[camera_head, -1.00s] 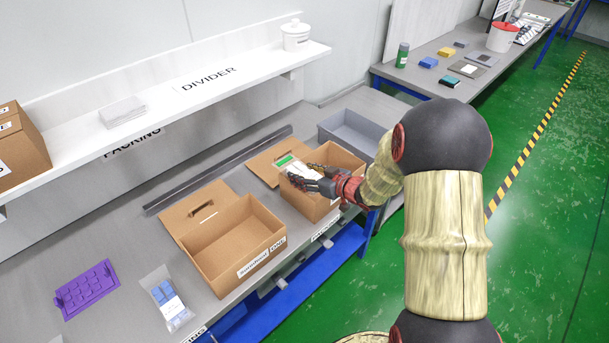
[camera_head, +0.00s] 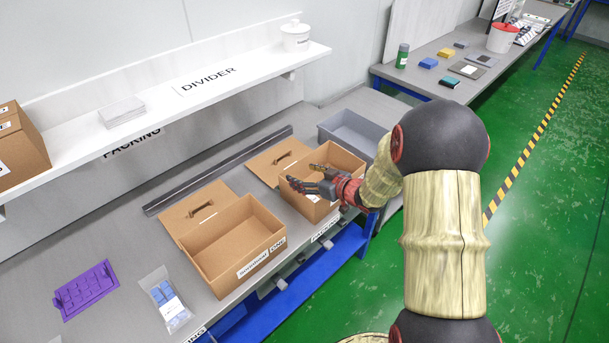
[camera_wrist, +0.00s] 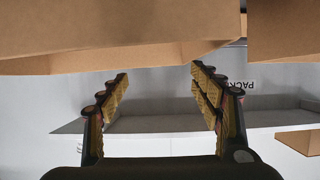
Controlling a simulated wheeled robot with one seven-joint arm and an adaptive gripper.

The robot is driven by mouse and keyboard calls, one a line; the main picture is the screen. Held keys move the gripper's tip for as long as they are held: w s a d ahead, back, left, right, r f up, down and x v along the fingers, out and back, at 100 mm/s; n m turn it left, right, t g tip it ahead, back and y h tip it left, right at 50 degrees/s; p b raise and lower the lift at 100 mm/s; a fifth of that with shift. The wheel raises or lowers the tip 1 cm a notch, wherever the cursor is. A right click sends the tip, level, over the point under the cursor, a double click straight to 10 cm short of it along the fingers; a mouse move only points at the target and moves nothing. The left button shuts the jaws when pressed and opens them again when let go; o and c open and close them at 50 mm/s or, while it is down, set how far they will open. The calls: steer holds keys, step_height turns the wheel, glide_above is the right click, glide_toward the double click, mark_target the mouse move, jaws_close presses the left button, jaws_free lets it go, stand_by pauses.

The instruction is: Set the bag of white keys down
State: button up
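The bag of white keys is not visible in either current view.
An open cardboard box (camera_head: 259,268) stands to the left and looks empty. A clear bag with blue pieces (camera_head: 167,300) and a purple tray (camera_head: 86,289) lie further left. A grey bin (camera_head: 352,132) stands behind the right box. A white shelf (camera_head: 165,101) runs above.

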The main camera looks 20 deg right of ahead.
steer(key=shift+o, duration=0.3)
steer(key=shift+s+f, duration=0.15)
steer(key=shift+f, duration=0.1)
steer(key=w+r+p+v, duration=0.1)
steer(key=r+p+v, duration=0.15)
steer(key=v, duration=0.95)
step_height(320, 180, up, 13)
steer(key=s+d+m+g+h, duration=0.2)
steer(key=s+m+h, duration=0.1)
steer(key=h, duration=0.5)
steer(key=s+a+r+g+y, duration=0.1)
steer(key=s+a+g, duration=0.1)
steer(key=s+a, duration=0.6)
steer(key=s+a+r+m+g+y, duration=0.1)
steer(key=s+a+r+g+y, duration=0.1)
steer(key=s+a, duration=0.7)
steer(key=s+g, duration=0.1)
steer(key=s, duration=0.4)
steer(key=shift+s+p, duration=0.2)
steer(key=shift+p, duration=0.1)
